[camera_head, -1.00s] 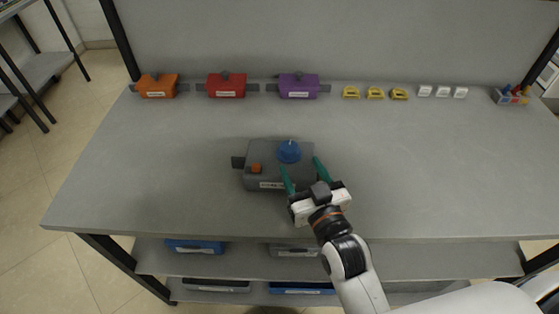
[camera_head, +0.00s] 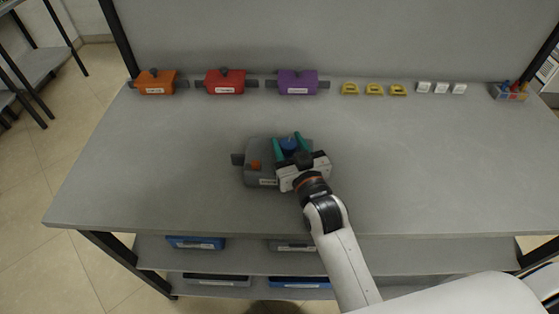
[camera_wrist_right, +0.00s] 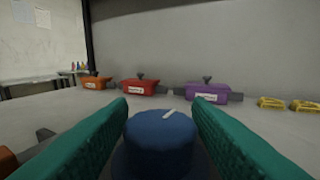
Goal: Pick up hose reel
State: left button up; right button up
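No label that I can read says which thing is the hose reel. A grey box-like device (camera_head: 258,151) with an orange button (camera_head: 255,165) and a blue knob (camera_head: 289,143) on top sits near the middle of the bench. The knob also shows in the right wrist view (camera_wrist_right: 158,133), centred between the green fingers. My right gripper (camera_head: 292,146) is open, with one finger on each side of the knob. I cannot tell whether the fingers touch it. The gripper hides the device's right front part. My left gripper is not in view.
Orange (camera_head: 156,84), red (camera_head: 225,83) and purple (camera_head: 297,84) boxes stand along the back of the bench (camera_head: 420,170). Yellow pieces (camera_head: 374,89), white pieces (camera_head: 438,88) and a small bin (camera_head: 510,92) are at back right. Shelves below hold several boxes. The bench's right side is clear.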

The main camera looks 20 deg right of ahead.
grip_shut()
